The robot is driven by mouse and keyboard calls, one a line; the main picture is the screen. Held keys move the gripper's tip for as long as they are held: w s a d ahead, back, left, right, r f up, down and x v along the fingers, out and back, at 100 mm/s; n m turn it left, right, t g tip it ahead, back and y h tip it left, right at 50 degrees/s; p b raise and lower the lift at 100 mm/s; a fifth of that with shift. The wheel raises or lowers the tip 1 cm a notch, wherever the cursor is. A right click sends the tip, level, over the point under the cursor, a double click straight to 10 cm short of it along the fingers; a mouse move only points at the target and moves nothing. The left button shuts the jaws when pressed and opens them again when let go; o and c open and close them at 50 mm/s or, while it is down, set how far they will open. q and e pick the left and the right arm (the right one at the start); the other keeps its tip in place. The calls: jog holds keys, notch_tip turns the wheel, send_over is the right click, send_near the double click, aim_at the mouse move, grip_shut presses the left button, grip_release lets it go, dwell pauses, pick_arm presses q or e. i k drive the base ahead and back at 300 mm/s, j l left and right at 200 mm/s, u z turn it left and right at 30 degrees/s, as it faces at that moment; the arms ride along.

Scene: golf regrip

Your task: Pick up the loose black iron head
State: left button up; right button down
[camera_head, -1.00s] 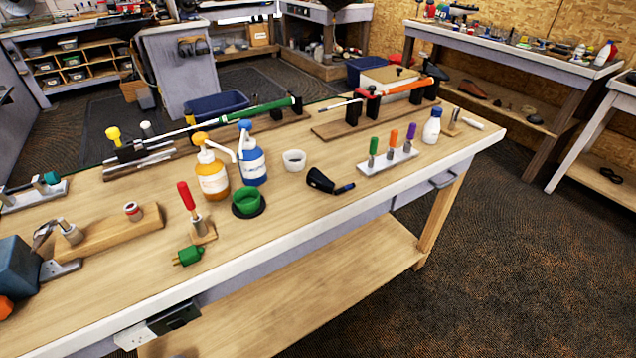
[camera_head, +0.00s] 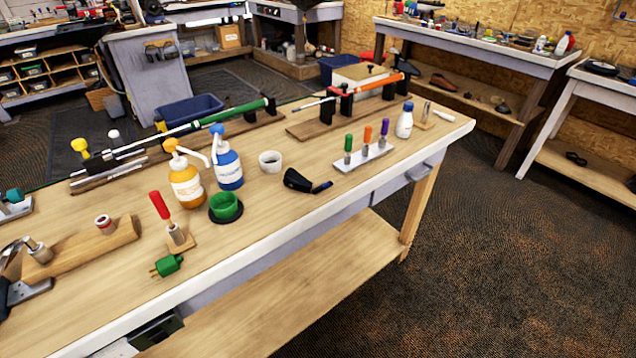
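The loose black iron head (camera_head: 298,180) lies on the wooden workbench (camera_head: 262,225), near its front edge. Its short neck points right and has a blue band near the end. It lies apart from the things around it, in front of a small white cup and left of a white tool rack. Neither of my grippers shows in the head view.
The white rack (camera_head: 363,157) holds upright coloured tools. Clubs on stands (camera_head: 345,115) lie behind. Bare bench lies in front.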

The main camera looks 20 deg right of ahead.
aim_at(293, 179)
jog(key=i+l+u, duration=0.1)
jog(key=l+u, duration=0.15)
jog(key=l, duration=0.3)
jog(key=l+u, duration=0.2)
jog(key=l, duration=0.35)
jog(key=l+u, duration=0.25)
jog(key=l, duration=0.35)
jog(key=l+u, duration=0.2)
jog(key=l, duration=0.35)
jog(key=l+u, duration=0.25)
jog(key=l, duration=0.3)
jog(key=k+l+u, duration=0.2)
jog(key=l, duration=0.35)
jog(key=k+l+u, duration=0.25)
jog(key=l, duration=0.3)
jog(key=k+l+u, duration=0.2)
jog(key=l, duration=0.3)
jog(key=i, duration=0.1)
